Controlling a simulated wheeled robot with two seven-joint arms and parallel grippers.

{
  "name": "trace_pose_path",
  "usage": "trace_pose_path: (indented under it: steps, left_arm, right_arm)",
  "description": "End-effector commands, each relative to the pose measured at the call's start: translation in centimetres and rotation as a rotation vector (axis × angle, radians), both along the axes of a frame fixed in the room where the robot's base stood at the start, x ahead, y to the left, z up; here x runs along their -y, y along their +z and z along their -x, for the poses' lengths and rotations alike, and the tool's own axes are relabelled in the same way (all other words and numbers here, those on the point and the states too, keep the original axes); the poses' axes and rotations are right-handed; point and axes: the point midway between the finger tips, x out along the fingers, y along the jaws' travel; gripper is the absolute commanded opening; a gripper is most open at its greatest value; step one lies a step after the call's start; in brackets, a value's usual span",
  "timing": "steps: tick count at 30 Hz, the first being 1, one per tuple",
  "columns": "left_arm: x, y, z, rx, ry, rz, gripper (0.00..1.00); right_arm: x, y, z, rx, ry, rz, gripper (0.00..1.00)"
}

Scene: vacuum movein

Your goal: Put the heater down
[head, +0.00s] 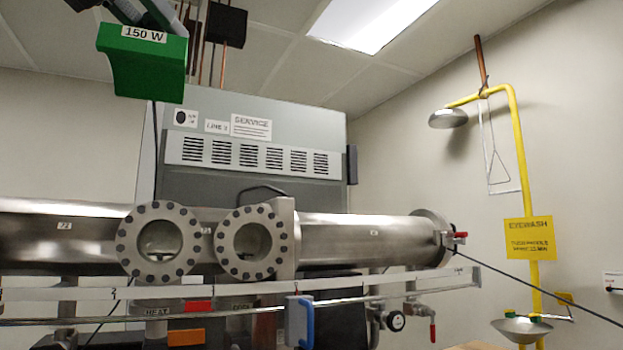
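The heater, a green block labelled "150 W" (146,65), is held high at the upper left of the head view, in front of the ceiling and the grey cabinet's top. A black cord hangs below it. My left gripper (158,14) comes in from the top left edge and meets the heater's top; it appears shut on it. The fingertips are partly hidden by the heater and the picture's edge. My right gripper is not in view.
A steel vacuum tube (365,240) with two round windowed flanges crosses the view below the heater. A rail (230,309) with a blue handle (306,322) runs beneath it. A grey cabinet (255,150) stands behind. A yellow eyewash post (522,150) stands at the right.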

Motion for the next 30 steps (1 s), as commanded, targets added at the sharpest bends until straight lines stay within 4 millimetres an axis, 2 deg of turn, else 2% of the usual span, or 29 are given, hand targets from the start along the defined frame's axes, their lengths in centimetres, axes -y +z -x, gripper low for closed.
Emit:
trace_pose_path:
  steps: [8,11,14,21,25,30]
  left_arm:
    - [1.5,-4.1,-4.1,-0.002,-0.093,0.002,0.00]
    - [2.3,-6.4,-6.1,-0.004,-0.142,0.003,0.00]
    - [3.2,-9.5,-8.3,-0.007,-0.206,0.004,0.00]
    - [5.4,-19.4,-13.2,-0.005,-0.396,0.008,0.00]
    - [6.2,-25.3,-14.8,-0.004,-0.491,0.010,0.00]
    - [6.5,-33.4,-15.7,-0.003,-0.590,0.008,0.00]
  right_arm:
    - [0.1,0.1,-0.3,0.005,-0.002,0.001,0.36]
    - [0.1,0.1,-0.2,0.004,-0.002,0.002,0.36]
    - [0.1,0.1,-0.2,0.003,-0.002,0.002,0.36]
    - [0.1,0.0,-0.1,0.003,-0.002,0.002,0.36]
    - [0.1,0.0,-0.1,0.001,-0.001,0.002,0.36]
    - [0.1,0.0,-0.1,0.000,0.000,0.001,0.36]
